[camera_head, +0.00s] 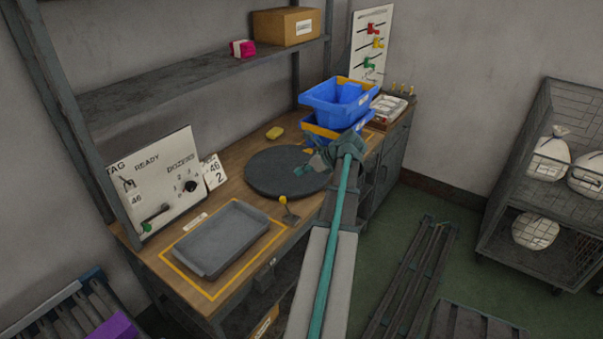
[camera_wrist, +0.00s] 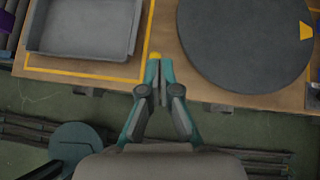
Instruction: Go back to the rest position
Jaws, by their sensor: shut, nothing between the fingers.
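My gripper (camera_wrist: 160,82) is shut and empty in the wrist view. Its fingertips are over the front edge of the wooden workbench (camera_wrist: 163,38), between a grey tray and a dark round disc. The arm hides part of the bench's right side. The grey tray (camera_head: 222,238) lies empty inside a yellow outline on the bench. A yellow-topped knob (camera_head: 283,200) stands at the bench's front edge.
Two stacked blue bins (camera_head: 335,100) stand at the back right of the bench. A white READY panel (camera_head: 160,185) stands at the left. A shelf (camera_head: 190,75) with boxes runs above. Wire cages with white sacks (camera_head: 548,158) stand at the right. The floor between holds dark rails (camera_head: 410,270).

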